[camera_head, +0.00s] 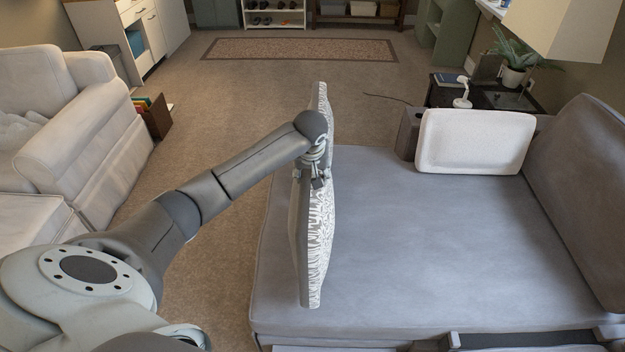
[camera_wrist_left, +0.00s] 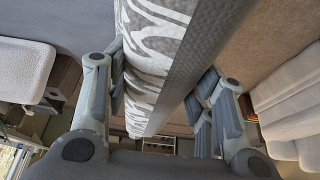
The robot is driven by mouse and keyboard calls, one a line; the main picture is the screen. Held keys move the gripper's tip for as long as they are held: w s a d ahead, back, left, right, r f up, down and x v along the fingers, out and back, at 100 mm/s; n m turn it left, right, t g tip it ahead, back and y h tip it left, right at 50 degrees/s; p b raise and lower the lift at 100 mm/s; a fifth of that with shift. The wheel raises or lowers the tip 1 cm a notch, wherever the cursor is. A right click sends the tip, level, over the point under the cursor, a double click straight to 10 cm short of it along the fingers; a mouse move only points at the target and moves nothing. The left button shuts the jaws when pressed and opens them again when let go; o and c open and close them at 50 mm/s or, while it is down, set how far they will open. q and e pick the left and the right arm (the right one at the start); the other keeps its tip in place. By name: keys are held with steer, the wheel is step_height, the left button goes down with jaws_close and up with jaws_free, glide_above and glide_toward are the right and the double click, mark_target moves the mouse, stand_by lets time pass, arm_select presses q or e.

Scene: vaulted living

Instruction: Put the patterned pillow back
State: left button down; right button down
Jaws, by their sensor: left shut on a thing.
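The patterned pillow (camera_head: 318,230) is grey and white with a leaf-like print on one face and a plain grey side. It stands on edge, seen nearly edge-on, over the left part of the grey sofa seat (camera_head: 430,240). My left gripper (camera_head: 316,182) is shut on the pillow at its middle; the arm comes in from the left. In the left wrist view the pillow (camera_wrist_left: 160,60) runs between the two fingers of the gripper (camera_wrist_left: 160,100). Whether its lower edge touches the seat cannot be told. My right gripper is in neither view.
A plain white pillow (camera_head: 474,141) leans at the sofa's far end. A grey back cushion (camera_head: 585,200) is on the right. A dark side table (camera_head: 500,98) holds a plant. A white armchair (camera_head: 70,130) is at left. The middle of the seat is clear.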

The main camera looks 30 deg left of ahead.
arm_select(q)
steer(key=shift+d+f+p, duration=0.15)
steer(key=shift+f+p, duration=0.2)
steer(key=shift+f, duration=1.15)
steer(key=c, duration=0.6)
jaws_free()
steer(key=shift+f, duration=0.1)
steer(key=shift+s+r, duration=0.1)
steer(key=shift+r, duration=0.3)
steer(key=v, duration=1.1)
steer(key=shift+d+r, duration=0.1)
steer(key=shift+s, duration=0.1)
